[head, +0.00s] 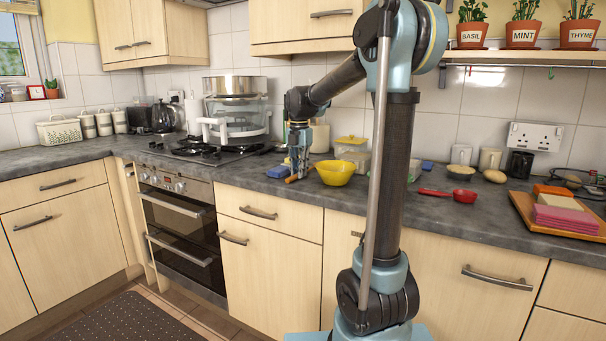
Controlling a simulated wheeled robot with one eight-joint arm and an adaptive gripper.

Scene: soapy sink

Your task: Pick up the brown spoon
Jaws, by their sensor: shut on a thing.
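My gripper (298,172) points down at the worktop, left of the yellow bowl. It is shut on the brown spoon (291,179), a small brown piece of which shows at the fingertips. The rest of the spoon is hidden by the fingers or too small to make out. The spoon is at or just above the worktop; I cannot tell whether it touches.
The yellow bowl (334,174) stands close right of my gripper, and a blue block (277,172) lies close left. The hob with a large steamer pot (236,105) is further left. A red ladle-like utensil (462,195) and a wooden tray (526,209) are to the right.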

